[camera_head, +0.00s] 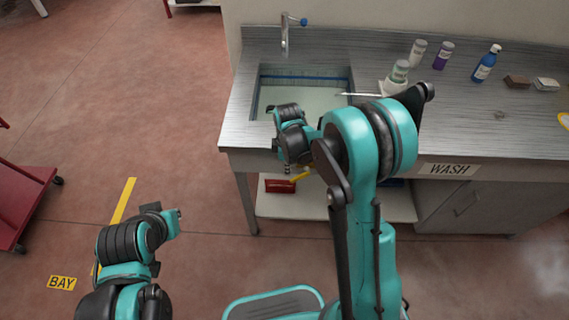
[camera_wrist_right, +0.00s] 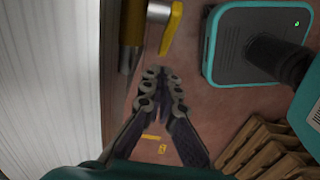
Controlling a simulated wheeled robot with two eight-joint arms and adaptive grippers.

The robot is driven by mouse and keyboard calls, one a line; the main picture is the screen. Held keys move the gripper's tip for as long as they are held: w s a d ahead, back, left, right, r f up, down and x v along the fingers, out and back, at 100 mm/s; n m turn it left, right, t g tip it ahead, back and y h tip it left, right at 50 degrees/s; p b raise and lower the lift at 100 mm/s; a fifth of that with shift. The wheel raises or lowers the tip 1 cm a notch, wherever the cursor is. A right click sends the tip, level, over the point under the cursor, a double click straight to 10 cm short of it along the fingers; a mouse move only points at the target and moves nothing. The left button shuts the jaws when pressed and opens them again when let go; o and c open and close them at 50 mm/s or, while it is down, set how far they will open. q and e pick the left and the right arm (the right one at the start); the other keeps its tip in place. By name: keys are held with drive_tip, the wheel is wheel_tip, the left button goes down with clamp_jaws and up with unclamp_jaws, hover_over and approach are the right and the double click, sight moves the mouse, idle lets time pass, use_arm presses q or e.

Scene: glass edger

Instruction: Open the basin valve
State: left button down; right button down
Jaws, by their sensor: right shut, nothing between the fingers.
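The basin (camera_head: 328,98) is sunk into the steel counter and holds pale liquid. Under the counter's front edge, a yellow lever (camera_head: 300,175) shows partly, beside my right wrist. In the right wrist view, the yellow lever (camera_wrist_right: 171,28) stands at the top, with a brass-coloured pipe fitting (camera_wrist_right: 130,35) to its left. My right gripper (camera_wrist_right: 163,75) is shut and empty, its tips a little below the lever in that picture; I see no clear contact. In the head view, its fingers are mostly hidden by my arm.
A faucet (camera_head: 285,38) with a blue knob stands behind the basin. Bottles, including a blue one (camera_head: 486,63), stand on the counter (camera_head: 470,120) to the right. A red box (camera_head: 279,186) lies on the lower shelf. Floor left of the counter is mostly free; a red cart (camera_head: 25,200) stands far left.

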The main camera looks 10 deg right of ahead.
sight(294, 178)
use_arm(q)
drive_tip(key=shift+f+b, duration=0.35)
drive_tip(key=shift+f, duration=0.1)
use_arm(e)
drive_tip(key=shift+s+d+f, duration=0.25)
drive_tip(key=shift+d+f, duration=0.6)
drive_tip(key=shift+d, duration=0.1)
drive_tip(key=shift+s+d+f+b, duration=0.1)
drive_tip(key=shift+d+f+b, duration=0.2)
drive_tip(key=shift+f+b, duration=0.5)
use_arm(q)
drive_tip(key=shift+f, duration=0.65)
use_arm(e)
drive_tip(key=shift+r, duration=0.1)
